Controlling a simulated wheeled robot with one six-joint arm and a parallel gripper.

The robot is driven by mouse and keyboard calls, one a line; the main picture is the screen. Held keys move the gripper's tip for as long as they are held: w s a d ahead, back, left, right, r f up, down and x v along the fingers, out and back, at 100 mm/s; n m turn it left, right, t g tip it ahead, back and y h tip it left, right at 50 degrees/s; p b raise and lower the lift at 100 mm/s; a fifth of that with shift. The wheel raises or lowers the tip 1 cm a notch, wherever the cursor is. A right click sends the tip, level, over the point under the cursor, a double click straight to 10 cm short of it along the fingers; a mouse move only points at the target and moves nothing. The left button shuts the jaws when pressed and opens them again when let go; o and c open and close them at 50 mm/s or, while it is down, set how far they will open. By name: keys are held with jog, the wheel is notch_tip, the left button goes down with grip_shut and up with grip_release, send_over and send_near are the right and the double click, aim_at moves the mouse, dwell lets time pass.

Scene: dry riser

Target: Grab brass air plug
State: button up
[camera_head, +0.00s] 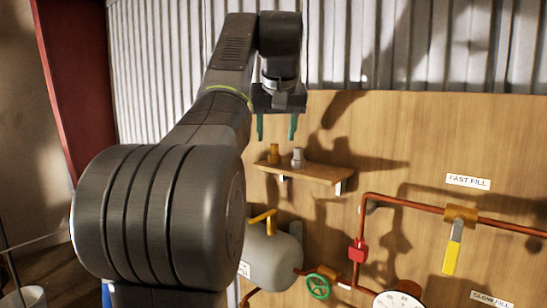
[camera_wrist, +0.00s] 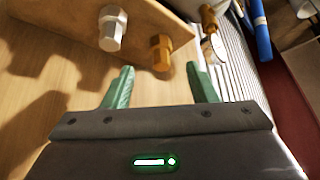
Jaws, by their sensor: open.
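The brass air plug (camera_head: 274,153) stands on a small wooden shelf (camera_head: 320,173), left of a silver-grey plug (camera_head: 297,157). My gripper (camera_head: 277,127) has green fingers and is open and empty, pointing down just above the shelf. In the wrist view the brass plug (camera_wrist: 161,54) appears just beyond the gap between the open fingertips (camera_wrist: 160,70). The silver plug (camera_wrist: 113,28) lies to the left of that gap. No contact with either plug is visible.
A wooden panel (camera_head: 400,130) stands behind the shelf. Below are a grey tank (camera_head: 270,255) with a yellow lever, copper pipes (camera_head: 410,203), a green handwheel (camera_head: 318,286) and a yellow-handled valve (camera_head: 453,245). The space above the shelf is free around the fingers.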

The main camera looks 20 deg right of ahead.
aim_at(274, 146)
jog(key=x, duration=0.4)
jog(key=shift+w+d+p, duration=0.1)
jog(key=shift+w+p, duration=0.25)
jog(key=shift+w, duration=0.2)
jog(key=shift+w+f, duration=0.15)
jog(key=shift+f, duration=0.35)
jog(key=c, duration=1)
